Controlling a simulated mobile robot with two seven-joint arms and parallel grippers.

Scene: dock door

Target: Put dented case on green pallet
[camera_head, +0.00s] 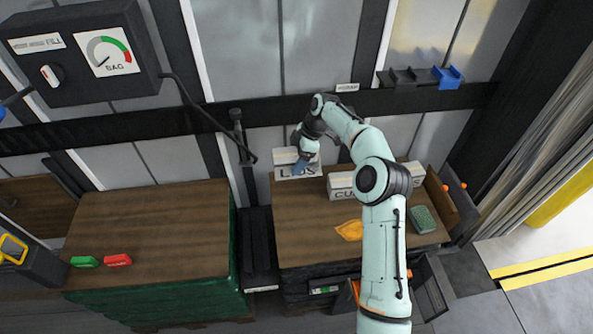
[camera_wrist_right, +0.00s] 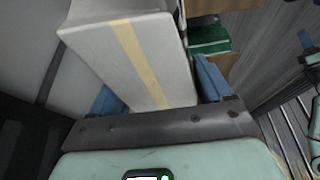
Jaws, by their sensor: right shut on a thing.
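A white case with dark lettering (camera_head: 284,156) is at the back left of the right-hand wooden top (camera_head: 300,235). My right gripper (camera_head: 302,166) is shut on this case. In the right wrist view the case (camera_wrist_right: 125,50) has a tan tape strip and sits between the blue fingers (camera_wrist_right: 158,92). I cannot make out a dent. A second white case (camera_head: 341,186) stands to its right, partly behind my right arm. A stack with a brown top and green sides (camera_head: 150,235), likely the green pallet, stands on the left.
The left top is mostly clear; a green block (camera_head: 84,262) and a red block (camera_head: 118,260) lie at its front left. A dark post (camera_head: 243,150) stands between the stacks. An orange cloth (camera_head: 350,230) and a green pad (camera_head: 423,219) lie on the right top. A gauge box (camera_head: 80,45) hangs upper left.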

